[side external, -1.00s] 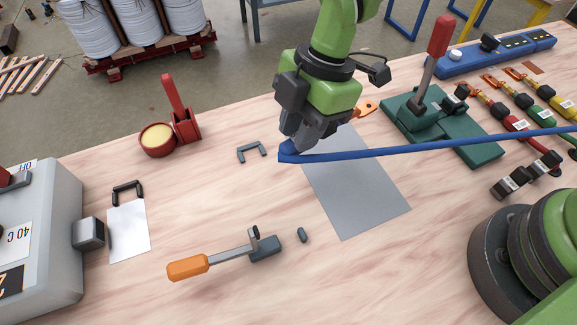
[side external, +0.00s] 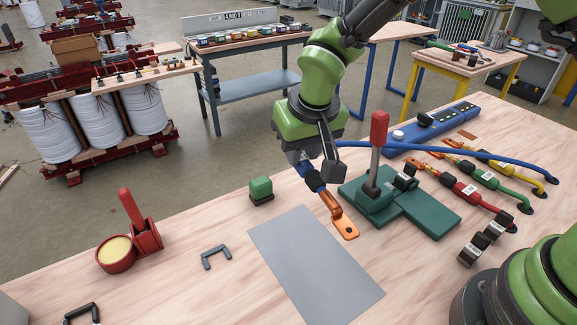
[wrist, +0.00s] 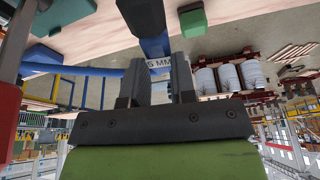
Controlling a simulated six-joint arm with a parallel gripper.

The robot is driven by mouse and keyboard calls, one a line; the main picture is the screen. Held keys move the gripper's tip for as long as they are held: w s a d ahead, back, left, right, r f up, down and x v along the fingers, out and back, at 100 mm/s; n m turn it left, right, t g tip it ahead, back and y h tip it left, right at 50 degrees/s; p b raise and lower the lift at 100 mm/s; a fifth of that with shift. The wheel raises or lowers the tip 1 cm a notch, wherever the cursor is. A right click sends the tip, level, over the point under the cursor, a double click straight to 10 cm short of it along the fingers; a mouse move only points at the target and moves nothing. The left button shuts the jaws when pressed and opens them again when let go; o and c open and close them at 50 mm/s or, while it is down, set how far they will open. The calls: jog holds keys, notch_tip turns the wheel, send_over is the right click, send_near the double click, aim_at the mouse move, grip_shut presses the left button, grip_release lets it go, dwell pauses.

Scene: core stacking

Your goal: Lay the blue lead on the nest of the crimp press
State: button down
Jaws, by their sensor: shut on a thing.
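My gripper (side external: 304,168) is shut on the blue lead (side external: 313,180), left of the crimp press. The lead's bare orange-copper lug (side external: 342,223) points down and toward the lower right, in front of the press's left side; I cannot tell its exact height. The blue cable trails right behind the press. The crimp press (side external: 430,212) has a green base and an upright red-topped lever (side external: 378,130). Its nest is hard to make out beside the dark clamp part. In the wrist view, the blue lead (wrist: 153,35) with a white label lies between the fingers (wrist: 158,90).
A grey sheet (side external: 315,270) lies in front of the lug. A green-topped block (side external: 260,188), a dark U-shaped clip (side external: 216,256) and a red pot stand (side external: 140,225) are to the left. Red, green and yellow leads (side external: 478,190) lie right of the press.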

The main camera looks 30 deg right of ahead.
jog(key=w+d+r+m+g+h, duration=0.1)
jog(key=d+r+m+g, duration=0.15)
jog(key=d+m, duration=0.65)
jog(key=w+d+r+m+g+h, duration=0.1)
jog(key=d+r+m+g+h, duration=0.2)
jog(key=m, duration=0.9)
jog(key=s+d+f+m+y, duration=0.2)
jog(key=s+m, duration=0.4)
jog(key=s, duration=0.3)
jog(key=s+d+f+m+g+y, duration=0.1)
jog(key=s+d+f+m+y, duration=0.1)
jog(key=s+d+f+m, duration=0.2)
jog(key=s+d+m, duration=0.2)
jog(key=s+m, duration=0.1)
jog(key=s, duration=0.1)
jog(key=shift+s+d+y, duration=0.2)
jog(key=shift+s+y, duration=0.1)
jog(key=shift+s, duration=0.05)
jog(key=shift+f+g, duration=0.1)
jog(key=shift+g, duration=0.25)
jog(key=shift+s, duration=0.1)
jog(key=shift+f, duration=2.9)
jog(key=shift+f, duration=1.7)
